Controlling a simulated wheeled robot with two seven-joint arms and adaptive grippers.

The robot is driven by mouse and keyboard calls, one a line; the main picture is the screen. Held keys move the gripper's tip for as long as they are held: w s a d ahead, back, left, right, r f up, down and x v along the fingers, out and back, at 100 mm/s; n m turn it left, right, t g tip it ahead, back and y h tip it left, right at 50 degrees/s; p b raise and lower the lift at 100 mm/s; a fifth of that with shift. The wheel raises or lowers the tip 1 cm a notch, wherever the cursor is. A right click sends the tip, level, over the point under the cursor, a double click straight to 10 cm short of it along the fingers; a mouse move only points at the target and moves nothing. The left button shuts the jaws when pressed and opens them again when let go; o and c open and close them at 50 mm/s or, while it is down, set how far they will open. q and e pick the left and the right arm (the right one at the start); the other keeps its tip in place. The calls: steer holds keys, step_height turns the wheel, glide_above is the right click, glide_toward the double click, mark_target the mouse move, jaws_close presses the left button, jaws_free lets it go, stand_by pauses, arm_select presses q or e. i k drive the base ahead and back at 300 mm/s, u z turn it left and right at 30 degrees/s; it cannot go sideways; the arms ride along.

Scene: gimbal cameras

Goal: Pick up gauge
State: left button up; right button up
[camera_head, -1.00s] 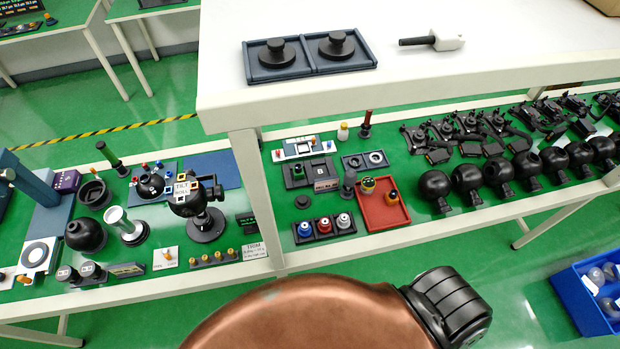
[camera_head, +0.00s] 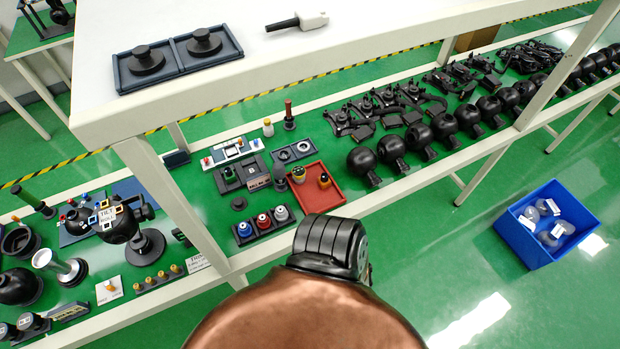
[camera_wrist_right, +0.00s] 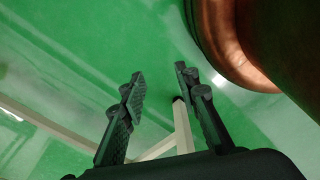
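No object is clearly marked as the gauge, so I cannot tell for certain which it is. A small tool with a white block handle and a dark pin (camera_head: 310,20) lies on the white upper shelf and may be it. A black ball on a stand with a label reading "TILT" (camera_head: 118,222) stands on the lower green bench at left. My right gripper (camera_wrist_right: 160,85) shows in the right wrist view, its two black fingers apart with nothing between them, above green floor and a pale table leg. My left gripper is in no view.
A dark two-part tray with two round knobbed pieces (camera_head: 117,72) sits on the upper shelf (camera_head: 400,25). Below are a red tray (camera_head: 325,198), a rack of coloured caps (camera_head: 243,232) and a row of black balls (camera_head: 418,137). A blue bin (camera_head: 522,240) stands at right.

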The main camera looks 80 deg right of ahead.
mark_target(298, 172)
steer(key=k, duration=0.75)
steer(key=z, duration=1)
steer(key=i, duration=0.5)
steer(key=z, duration=0.05)
